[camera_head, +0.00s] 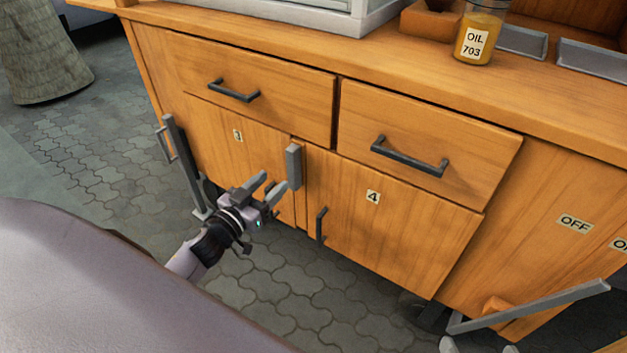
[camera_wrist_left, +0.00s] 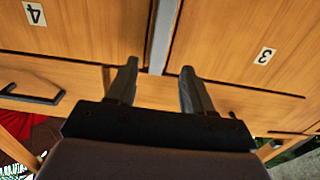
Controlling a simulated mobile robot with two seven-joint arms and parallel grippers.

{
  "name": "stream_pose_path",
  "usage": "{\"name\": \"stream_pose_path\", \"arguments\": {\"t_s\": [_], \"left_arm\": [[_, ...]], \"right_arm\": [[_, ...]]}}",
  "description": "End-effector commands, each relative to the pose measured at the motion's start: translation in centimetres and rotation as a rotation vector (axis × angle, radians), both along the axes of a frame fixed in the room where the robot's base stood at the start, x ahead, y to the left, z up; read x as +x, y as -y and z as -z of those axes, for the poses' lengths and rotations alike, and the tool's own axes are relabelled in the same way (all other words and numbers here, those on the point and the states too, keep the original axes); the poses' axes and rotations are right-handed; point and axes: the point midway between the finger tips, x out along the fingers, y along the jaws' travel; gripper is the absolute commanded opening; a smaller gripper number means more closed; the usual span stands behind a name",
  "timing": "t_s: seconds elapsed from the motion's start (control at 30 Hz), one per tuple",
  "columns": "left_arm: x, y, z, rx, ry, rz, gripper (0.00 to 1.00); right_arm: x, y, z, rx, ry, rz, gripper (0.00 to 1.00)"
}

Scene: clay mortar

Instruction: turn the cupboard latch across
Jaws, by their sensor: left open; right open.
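The cupboard latch (camera_head: 293,166) is a short grey bar, standing upright at the seam between door 3 (camera_head: 225,135) and door 4 (camera_head: 395,215). My left gripper (camera_head: 274,183) is open just left of and below the latch in the head view, its fingers pointing toward the doors. In the left wrist view, which is upside down, the latch (camera_wrist_left: 163,35) shows as a grey strip beyond and between the spread fingertips (camera_wrist_left: 159,68). Nothing is held. I cannot tell whether a finger touches the latch. My right gripper is not in view.
Black handles sit on the drawers (camera_head: 410,158) above and on door 4 (camera_head: 320,224). A grey upright bar (camera_head: 183,165) stands at the cupboard's left side. A grey lever (camera_head: 535,305) juts out at lower right. An oil jar (camera_head: 480,35) stands on the worktop.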

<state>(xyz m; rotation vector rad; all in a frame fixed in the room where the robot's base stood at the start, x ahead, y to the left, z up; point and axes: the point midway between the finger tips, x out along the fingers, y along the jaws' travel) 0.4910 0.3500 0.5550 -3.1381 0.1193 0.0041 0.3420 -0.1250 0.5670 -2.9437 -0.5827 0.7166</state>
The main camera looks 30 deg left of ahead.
Motion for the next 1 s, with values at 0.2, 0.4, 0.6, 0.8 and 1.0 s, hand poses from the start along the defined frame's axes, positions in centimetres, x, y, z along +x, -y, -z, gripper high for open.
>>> {"name": "stream_pose_path", "arguments": {"t_s": [0.2, 0.4, 0.6, 0.8, 1.0], "left_arm": [[1.4, 0.0, 0.1, -0.001, 0.005, 0.004, 0.51], [4.0, 0.2, 0.2, -0.001, 0.005, 0.003, 0.51], [6.2, 0.4, 0.2, 0.0, 0.004, 0.003, 0.51], [7.2, 0.4, 0.1, -0.001, 0.003, 0.002, 0.51], [7.2, 0.5, 0.1, -0.001, 0.002, 0.002, 0.51]], "right_arm": [[0.1, -0.3, 0.2, 0.017, 0.002, -0.006, 1.0], [0.3, -0.9, 0.5, 0.051, 0.001, -0.015, 1.0], [0.4, -1.3, 0.6, 0.083, -0.002, -0.022, 1.0], [0.5, -1.5, 0.6, 0.097, -0.004, -0.026, 1.0], [0.4, -1.6, 0.6, 0.099, -0.006, -0.026, 1.0]]}}
